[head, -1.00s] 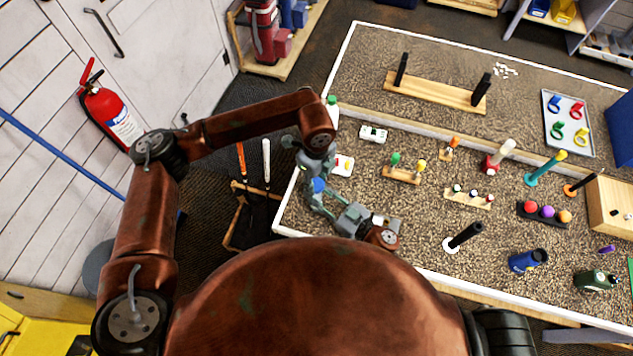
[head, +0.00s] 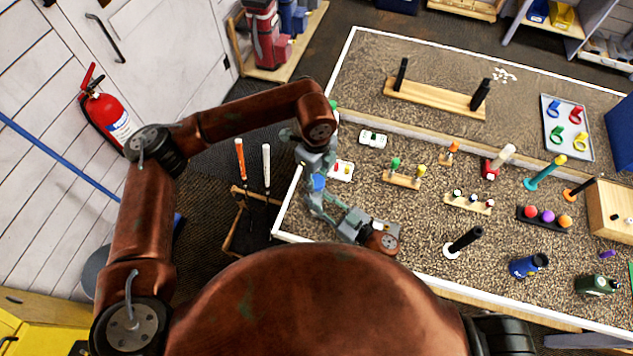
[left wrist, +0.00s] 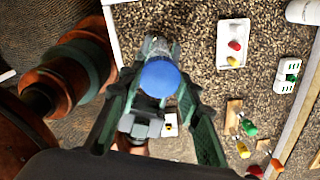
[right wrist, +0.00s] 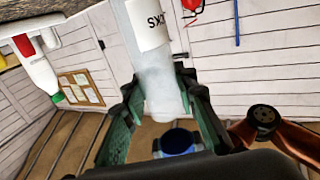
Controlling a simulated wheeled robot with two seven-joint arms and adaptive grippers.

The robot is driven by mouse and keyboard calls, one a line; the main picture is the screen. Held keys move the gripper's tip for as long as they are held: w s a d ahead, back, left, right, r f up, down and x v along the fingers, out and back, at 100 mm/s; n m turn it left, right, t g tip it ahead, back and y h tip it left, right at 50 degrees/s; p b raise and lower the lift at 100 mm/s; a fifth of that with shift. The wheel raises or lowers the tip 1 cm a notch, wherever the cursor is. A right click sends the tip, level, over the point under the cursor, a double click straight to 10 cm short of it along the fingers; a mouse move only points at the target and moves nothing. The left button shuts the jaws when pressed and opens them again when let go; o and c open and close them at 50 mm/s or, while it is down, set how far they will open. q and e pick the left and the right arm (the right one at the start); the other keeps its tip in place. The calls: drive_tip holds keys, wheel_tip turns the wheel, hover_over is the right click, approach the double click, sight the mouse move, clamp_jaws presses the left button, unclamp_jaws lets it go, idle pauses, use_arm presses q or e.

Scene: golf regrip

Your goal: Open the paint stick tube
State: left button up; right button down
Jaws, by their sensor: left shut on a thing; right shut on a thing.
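My left gripper (left wrist: 160,88) is shut on the round blue cap (left wrist: 160,78). The cap also shows in the head view (head: 318,183), between my two grippers. My right gripper (right wrist: 160,85) is shut on the translucent paint stick tube (right wrist: 165,95), which has a white label with dark letters. In the right wrist view the cap (right wrist: 178,141) appears as a blue ring with a dark hollow, apart from the tube's near end. The tube is mostly hidden in the head view.
The gravel-patterned table (head: 430,65) holds several small racks and bottles right of my grippers. A white tray (head: 342,170) lies close by. A stand with a white-gripped club (head: 267,165) and an orange-gripped club (head: 240,160) is left of the table edge.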

drive_tip(key=c, duration=1.5)
unclamp_jaws()
drive_tip(key=shift+o, duration=0.2)
